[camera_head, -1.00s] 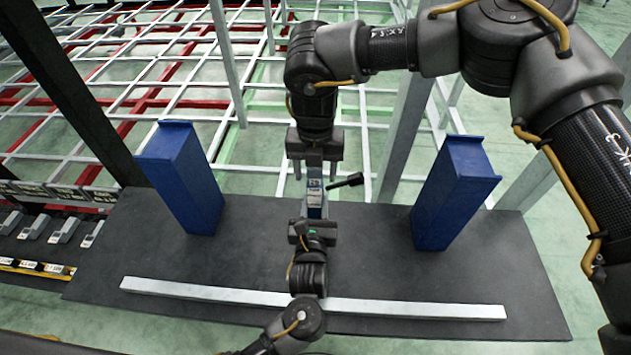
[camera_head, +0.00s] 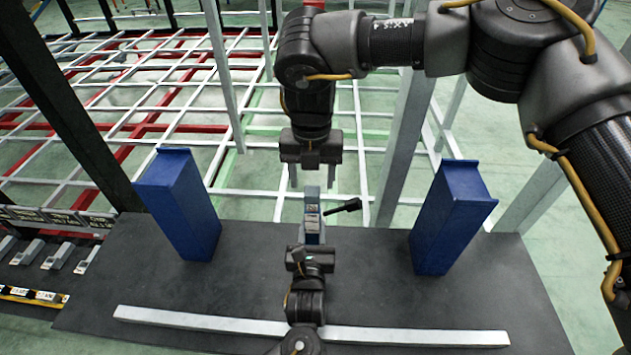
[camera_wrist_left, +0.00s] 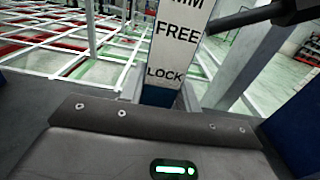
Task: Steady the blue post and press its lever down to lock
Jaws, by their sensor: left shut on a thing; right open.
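The middle post (camera_head: 312,222) stands upright on the dark board, with a pale label strip. In the left wrist view the post (camera_wrist_left: 178,45) shows the words FREE and LOCK, with blue below them. Its black lever (camera_head: 345,207) sticks out to the right, tilted slightly up; it also shows in the left wrist view (camera_wrist_left: 245,18). My left gripper (camera_head: 309,243) is shut on the post from the near side; its fingertips are mostly hidden. My right gripper (camera_head: 308,182) is open and empty, pointing down above and beyond the post top, apart from the lever.
Two larger blue blocks stand left (camera_head: 185,210) and right (camera_head: 448,225) of the post. A pale bar (camera_head: 220,322) lies along the board's (camera_head: 255,280) near side. Grey uprights and a white and red frame (camera_head: 130,100) stand behind.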

